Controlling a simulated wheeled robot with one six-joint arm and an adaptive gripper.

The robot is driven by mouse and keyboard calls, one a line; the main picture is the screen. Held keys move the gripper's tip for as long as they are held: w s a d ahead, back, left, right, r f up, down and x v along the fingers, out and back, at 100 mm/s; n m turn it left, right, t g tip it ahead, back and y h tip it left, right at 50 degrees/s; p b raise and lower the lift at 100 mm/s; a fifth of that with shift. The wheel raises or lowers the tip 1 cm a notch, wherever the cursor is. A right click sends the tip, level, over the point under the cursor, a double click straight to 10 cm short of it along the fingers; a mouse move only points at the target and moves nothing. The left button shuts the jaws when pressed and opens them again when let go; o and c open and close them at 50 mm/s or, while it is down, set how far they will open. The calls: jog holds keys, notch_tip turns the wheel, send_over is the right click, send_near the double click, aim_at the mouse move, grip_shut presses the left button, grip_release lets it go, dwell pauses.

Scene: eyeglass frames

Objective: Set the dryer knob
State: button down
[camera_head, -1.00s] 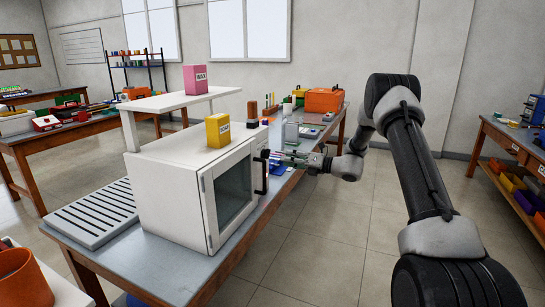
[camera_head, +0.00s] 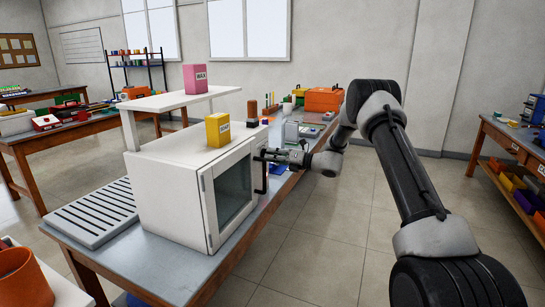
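The dryer is most likely the white box-shaped cabinet (camera_head: 178,199) with a glass door (camera_head: 233,190) on the workbench. The door looks closed and has a black vertical handle (camera_head: 261,172) at its right edge. My gripper (camera_head: 266,155) is at the upper right of the cabinet's front, close to the top of the handle. The fingers point left toward the cabinet. I cannot tell whether they touch it or how far apart they are. The knob cannot be made out; the gripper may cover it.
A yellow box (camera_head: 218,130) stands on the cabinet, and a pink box (camera_head: 196,79) on the white shelf (camera_head: 165,101) behind. A slotted grey rack (camera_head: 95,213) lies left of the cabinet. An orange case (camera_head: 323,99) is at the bench's far end. The floor right of the bench is clear.

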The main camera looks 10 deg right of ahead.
dwell(0.4)
jog(key=shift+n, duration=8.9)
jog(key=shift+f, duration=0.1)
jog(key=c, duration=1.5)
grip_release()
